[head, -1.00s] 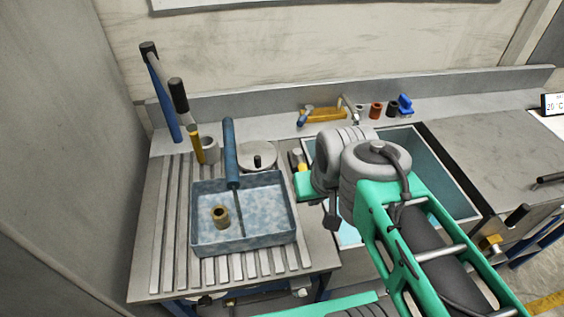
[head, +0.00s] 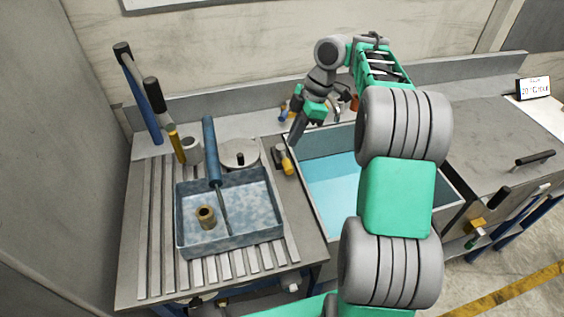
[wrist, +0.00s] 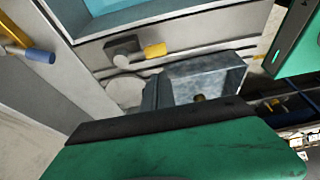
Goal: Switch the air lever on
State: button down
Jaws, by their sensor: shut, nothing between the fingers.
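I cannot tell for certain which part is the air lever, as no label is readable. A short yellow handle (head: 287,165) with a dark block lies beside the sink's left edge; it also shows in the wrist view (wrist: 155,50). A blue-ended handle by a yellow bar stands at the back, partly behind my arm; the wrist view shows its blue end (wrist: 40,55). My gripper (head: 293,141) is shut and empty. It points down near the sink's back left corner, appearing just above the yellow handle in the head view. I see no clear contact.
A blue-grey tray (head: 187,246) holds a brass-coloured ring (head: 206,217) and a blue-handled tool (head: 212,160). Long-handled tools (head: 140,95) lean at the back left. A grey cup (head: 191,150) and round lid (head: 238,153) stand near. The sink basin (head: 335,190) is open.

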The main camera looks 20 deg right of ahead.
aim_at(285, 160)
jog(key=shift+a, duration=0.1)
jog(key=b+x, duration=0.3)
jog(key=x, duration=0.6)
jog(key=shift+a+f, duration=0.2)
jog(key=shift+f, duration=0.15)
jog(key=shift+d, duration=0.1)
